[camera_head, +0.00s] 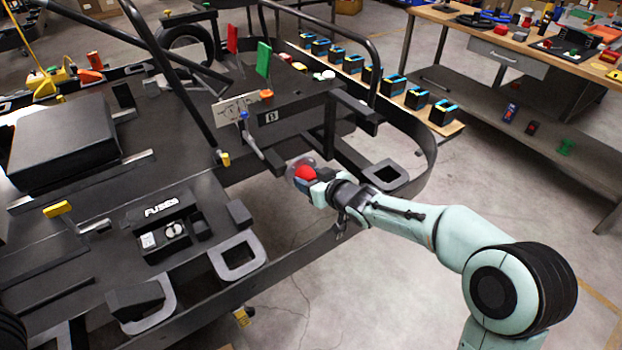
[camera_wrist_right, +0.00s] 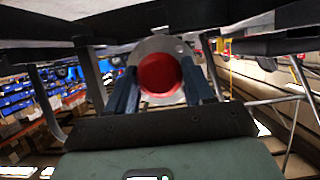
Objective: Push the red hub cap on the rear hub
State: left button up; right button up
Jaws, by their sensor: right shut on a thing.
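The red hub cap (camera_head: 305,173) is at the tip of my right gripper (camera_head: 314,180), beside the kart frame. In the right wrist view the round red cap (camera_wrist_right: 158,74) sits between the two blue-grey fingers of my right gripper (camera_wrist_right: 160,88), which is shut on it. A grey metal disc, the rear hub (camera_wrist_right: 177,46), shows right behind the cap and around it. In the head view only a grey rim of the hub (camera_head: 293,166) shows. I cannot tell whether the cap touches the hub or is seated on it. My left gripper is not in view.
The black kart frame (camera_head: 345,232) curves close beneath and beyond my right gripper. A row of black, blue and yellow boxes (camera_head: 417,97) stands on a wooden board behind. A workbench (camera_head: 520,50) is at the upper right. The floor right of the frame is clear.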

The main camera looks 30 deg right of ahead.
jog(key=shift+s, duration=0.15)
jog(key=shift+s+d+f+p, duration=0.15)
jog(key=shift+s+p, duration=0.2)
jog(key=shift+s, duration=1)
jog(key=shift+s+d+r+p, duration=0.1)
jog(key=shift+s+p, duration=0.2)
jog(key=shift+s, duration=1)
jog(key=shift+s, duration=0.2)
jog(key=shift+f, duration=0.1)
